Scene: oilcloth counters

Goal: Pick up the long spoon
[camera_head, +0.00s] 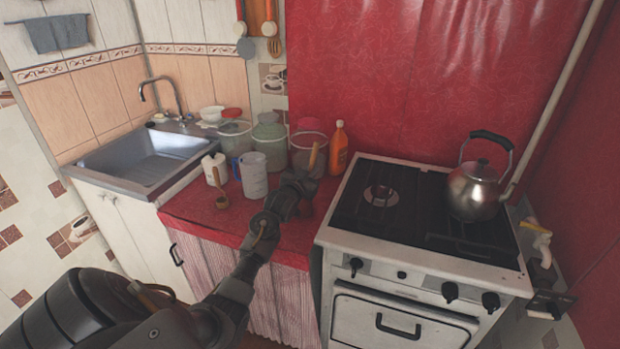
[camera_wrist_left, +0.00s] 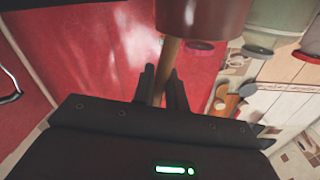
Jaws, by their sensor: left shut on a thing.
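The long spoon (camera_head: 313,156) shows in the head view as a thin light-brown handle rising from my left gripper (camera_head: 303,181). The gripper is over the red counter, in front of the jars. In the left wrist view the wooden handle (camera_wrist_left: 168,65) runs between the two dark fingers of my left gripper (camera_wrist_left: 163,88), which are shut on it. The spoon's far end is partly hidden, and I cannot tell whether it touches anything. My right gripper is not in view.
Several jars, including a green-lidded one (camera_head: 269,145), crowd the red counter (camera_head: 285,238) with a white mug (camera_head: 252,175) and an orange bottle (camera_head: 338,148). The stove (camera_head: 345,227) with a kettle (camera_head: 474,190) is to the right.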

